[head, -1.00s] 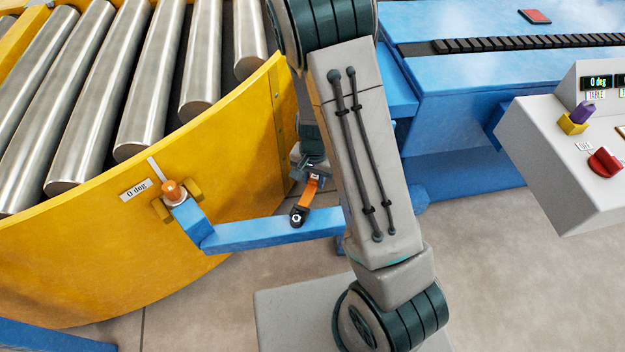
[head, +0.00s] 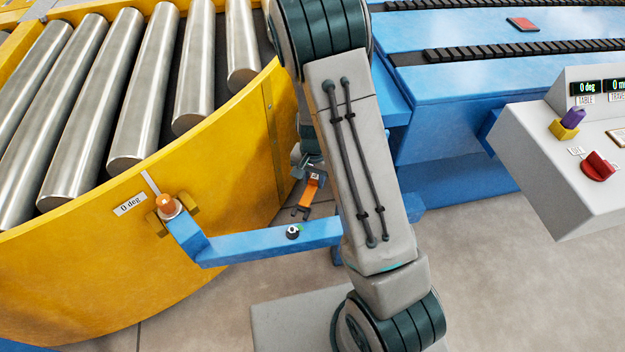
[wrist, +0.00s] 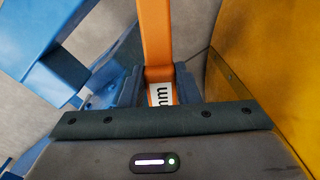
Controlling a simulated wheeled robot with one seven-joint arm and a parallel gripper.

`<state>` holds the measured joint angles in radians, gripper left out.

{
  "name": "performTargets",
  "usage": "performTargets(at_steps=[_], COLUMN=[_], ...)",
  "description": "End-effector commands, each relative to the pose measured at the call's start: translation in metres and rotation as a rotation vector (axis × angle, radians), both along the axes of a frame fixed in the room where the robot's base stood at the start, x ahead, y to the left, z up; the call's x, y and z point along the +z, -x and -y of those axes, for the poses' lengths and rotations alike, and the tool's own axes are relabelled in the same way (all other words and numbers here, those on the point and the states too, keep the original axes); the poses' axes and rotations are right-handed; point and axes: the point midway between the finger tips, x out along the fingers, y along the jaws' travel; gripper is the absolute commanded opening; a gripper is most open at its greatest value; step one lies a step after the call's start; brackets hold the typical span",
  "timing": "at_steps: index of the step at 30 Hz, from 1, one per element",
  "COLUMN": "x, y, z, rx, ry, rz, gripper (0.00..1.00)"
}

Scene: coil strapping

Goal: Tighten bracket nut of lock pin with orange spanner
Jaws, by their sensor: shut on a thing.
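My gripper (head: 308,168) is shut on the orange spanner (head: 312,188), partly hidden behind my arm. The spanner's dark open jaw points down toward the blue bracket arm. The bracket nut (head: 293,232) sits on top of that bracket (head: 262,241); the spanner jaw is behind the nut in the head view and looks apart from it. The lock pin (head: 168,205) has an orange top and stands at the bracket's left end, against the yellow table. In the wrist view the spanner handle (wrist: 155,40) runs up from between the fingers, with an "mm" label partly visible. Its jaw is out of that view.
The yellow roller table (head: 215,195) curves close on the left, with a "0 deg" plate (head: 130,204). A blue machine bed (head: 470,110) stands behind my arm. A grey control console (head: 560,150) with knobs is at right. Open floor lies in front.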

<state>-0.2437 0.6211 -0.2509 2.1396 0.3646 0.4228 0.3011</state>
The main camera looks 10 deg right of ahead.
Motion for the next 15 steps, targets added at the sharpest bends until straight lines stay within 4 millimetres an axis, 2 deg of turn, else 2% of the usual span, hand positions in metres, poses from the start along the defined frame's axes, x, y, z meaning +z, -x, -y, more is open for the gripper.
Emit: performTargets(at_steps=[9, 15], x=[0.001, 0.014], y=[0.000, 0.000], z=[0.000, 0.000], rx=[0.000, 0.000], ry=[0.001, 0.000], rz=[0.001, 0.001], gripper=[0.00, 0.00])
